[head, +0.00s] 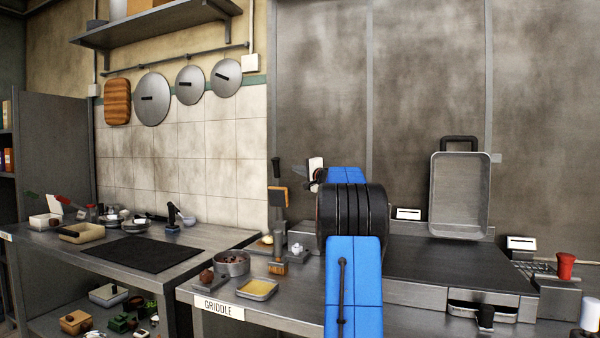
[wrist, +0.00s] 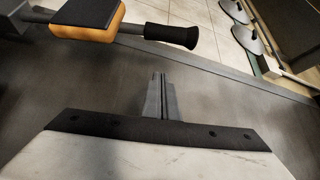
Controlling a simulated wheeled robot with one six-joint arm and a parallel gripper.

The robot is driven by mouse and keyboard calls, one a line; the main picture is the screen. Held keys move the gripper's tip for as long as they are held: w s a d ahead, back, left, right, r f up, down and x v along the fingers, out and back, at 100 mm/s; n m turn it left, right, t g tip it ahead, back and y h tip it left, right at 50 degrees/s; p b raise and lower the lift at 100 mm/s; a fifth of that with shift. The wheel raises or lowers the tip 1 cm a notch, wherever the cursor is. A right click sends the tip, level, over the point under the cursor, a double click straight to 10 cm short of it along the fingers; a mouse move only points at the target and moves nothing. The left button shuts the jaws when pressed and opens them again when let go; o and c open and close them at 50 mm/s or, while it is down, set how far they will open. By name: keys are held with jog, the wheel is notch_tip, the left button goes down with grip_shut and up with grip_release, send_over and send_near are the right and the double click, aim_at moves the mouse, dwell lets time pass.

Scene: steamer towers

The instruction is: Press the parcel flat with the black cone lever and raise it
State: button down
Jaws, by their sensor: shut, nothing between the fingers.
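A lever with an upright black handle (head: 276,167), flared at its end, and an orange block (head: 278,197) stands left of my arm in the head view. In the wrist view the same black handle (wrist: 171,34) and orange block (wrist: 88,20) lie at the upper left, apart from the fingers. My gripper (wrist: 160,82) is shut and empty, and its small tips (head: 303,175) show just right of the lever in the head view. A second orange block (head: 278,268) is low at the lever's foot. I cannot clearly make out the parcel.
My blue arm hides part of the counter. A griddle plate (head: 450,262) lies to the right, with an upright metal pan (head: 459,195) behind it. A round pot (head: 232,262) and a yellow-filled tray (head: 257,288) stand at the counter's left front. Lids (head: 152,99) hang on the wall.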

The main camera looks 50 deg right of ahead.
jog(key=shift+w+a+f, duration=0.1)
jog(key=shift+w+a, duration=0.4)
jog(key=shift+w, duration=0.3)
jog(key=shift+w+a+r, duration=0.1)
jog(key=shift+w+a, duration=0.4)
jog(key=shift+w, duration=0.3)
jog(key=shift+w+a+f, duration=0.1)
jog(key=shift+w+a, duration=0.4)
jog(key=shift+w, duration=0.3)
jog(key=shift+s+a+f, duration=0.15)
jog(key=shift+s+a, duration=0.05)
jog(key=shift+a, duration=0.35)
jog(key=s+a+f, duration=0.3)
jog(key=a+f, duration=0.2)
jog(key=a, duration=0.2)
jog(key=s+a+f, duration=0.3)
jog(key=a+f, duration=0.1)
jog(key=a, duration=0.3)
jog(key=shift+f, duration=0.4)
jog(key=shift+w, duration=0.1)
